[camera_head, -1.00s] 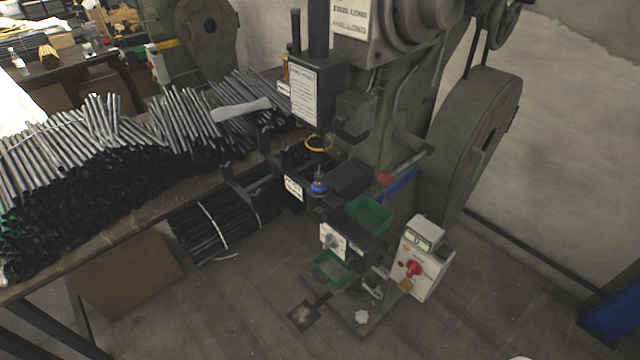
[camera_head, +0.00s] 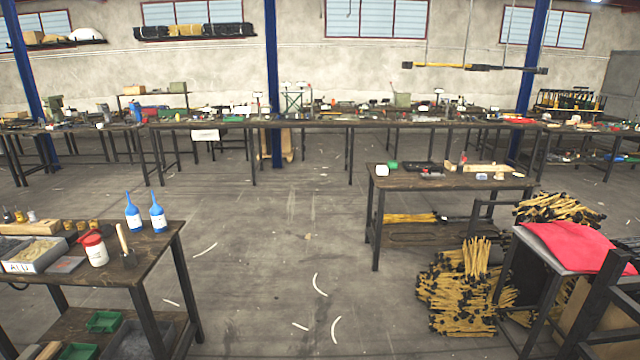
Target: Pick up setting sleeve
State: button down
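I cannot make out a setting sleeve in the head view. Small items lie on the workbench at centre right (camera_head: 455,180), but they are too small to tell apart. My gripper is not in view.
A near-left bench (camera_head: 150,250) holds two blue bottles (camera_head: 145,212), a white jar with a red lid (camera_head: 94,248) and a grey box (camera_head: 36,257). Bundled yellow-black rods (camera_head: 465,290) lie beside a red-cloth-topped table (camera_head: 575,247). Long benches line the wall. The middle floor (camera_head: 290,255) is mostly clear.

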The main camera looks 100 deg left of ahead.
aim_at(68, 225)
jog(key=u, duration=4.3)
jog(key=i+l+z, duration=1.25)
jog(key=i, duration=0.7)
jog(key=i+l, duration=0.2)
jog(key=i, duration=0.6)
jog(key=i+u, duration=0.25)
jog(key=i, duration=0.7)
jog(key=i+l+u, duration=0.25)
jog(key=i, duration=0.7)
jog(key=i+j+u, duration=0.1)
jog(key=i+u, duration=0.85)
jog(key=i+l+u, duration=0.2)
jog(key=i+u, duration=0.15)
jog(key=u, duration=0.15)
jog(key=i+u, duration=0.2)
jog(key=u, duration=0.2)
jog(key=i+u, duration=0.2)
jog(key=u, duration=0.25)
jog(key=i+l+u, duration=0.15)
jog(key=u, duration=0.25)
jog(key=i+l+u, duration=0.2)
jog(key=u, duration=0.2)
jog(key=i+l+u, duration=0.2)
jog(key=u, duration=0.2)
